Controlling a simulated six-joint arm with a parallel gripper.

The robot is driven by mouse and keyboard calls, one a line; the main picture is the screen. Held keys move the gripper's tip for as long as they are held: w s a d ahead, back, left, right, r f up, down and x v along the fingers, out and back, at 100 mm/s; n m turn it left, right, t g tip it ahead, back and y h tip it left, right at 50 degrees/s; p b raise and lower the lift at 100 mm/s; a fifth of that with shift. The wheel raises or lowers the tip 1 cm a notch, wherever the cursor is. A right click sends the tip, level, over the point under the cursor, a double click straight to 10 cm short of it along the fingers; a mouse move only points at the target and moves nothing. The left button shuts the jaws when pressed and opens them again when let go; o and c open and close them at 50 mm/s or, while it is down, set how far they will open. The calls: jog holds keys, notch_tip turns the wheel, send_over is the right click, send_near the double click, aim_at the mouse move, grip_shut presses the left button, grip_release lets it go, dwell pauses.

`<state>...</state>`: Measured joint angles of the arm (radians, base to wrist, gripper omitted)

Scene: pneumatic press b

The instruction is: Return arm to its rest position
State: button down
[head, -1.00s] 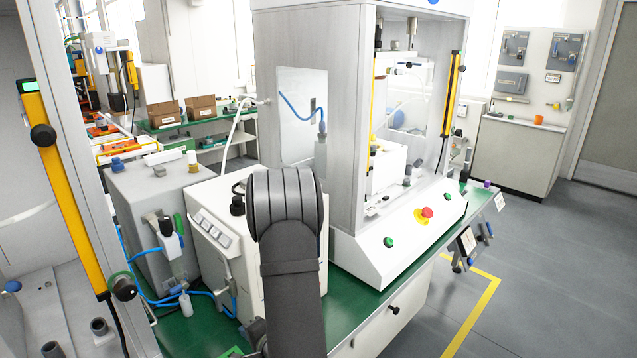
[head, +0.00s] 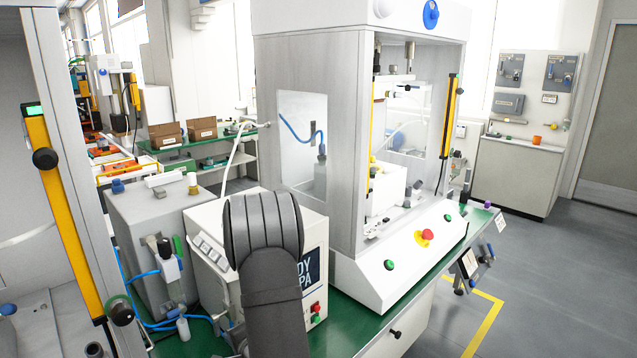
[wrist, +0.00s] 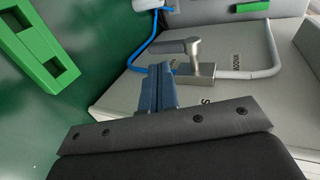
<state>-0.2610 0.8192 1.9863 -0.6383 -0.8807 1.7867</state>
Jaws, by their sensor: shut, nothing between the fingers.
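My gripper (wrist: 158,90) shows in the wrist view as two blue fingers pressed together, shut and empty. They are above a pale grey surface (wrist: 128,112) with dark lettering, near a metal handle fitting (wrist: 201,60); contact cannot be told. In the head view my dark arm stands at the lower middle, in front of a white box and left of the press (head: 320,75). My gripper is not visible in the head view.
The white box (head: 207,215) and a grey unit (head: 140,205) with blue tubing stand on the green bench (head: 345,326). A grey hose (wrist: 277,50) and a green bracket (wrist: 38,48) show in the wrist view. Open floor (head: 560,290) lies right of the bench.

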jog(key=s+d+r+n+y, duration=0.1)
jog(key=s+d+r+n, duration=0.2)
jog(key=s+d, duration=0.3)
jog(key=shift+s+d+r+t, duration=0.2)
jog(key=shift+s+t, duration=0.1)
jog(key=shift+s, duration=0.05)
jog(key=shift+r, duration=0.1)
dwell(0.6)
jog(key=w+a+f+m, duration=0.1)
jog(key=w+a, duration=0.1)
jog(key=w+a+f+m, duration=0.1)
jog(key=w+a+f, duration=0.1)
jog(key=w+a, duration=0.1)
jog(key=w+a+f+m+h, duration=0.1)
jog(key=w+a, duration=0.2)
jog(key=shift+f, duration=0.2)
dwell(0.3)
jog(key=shift+d, duration=0.2)
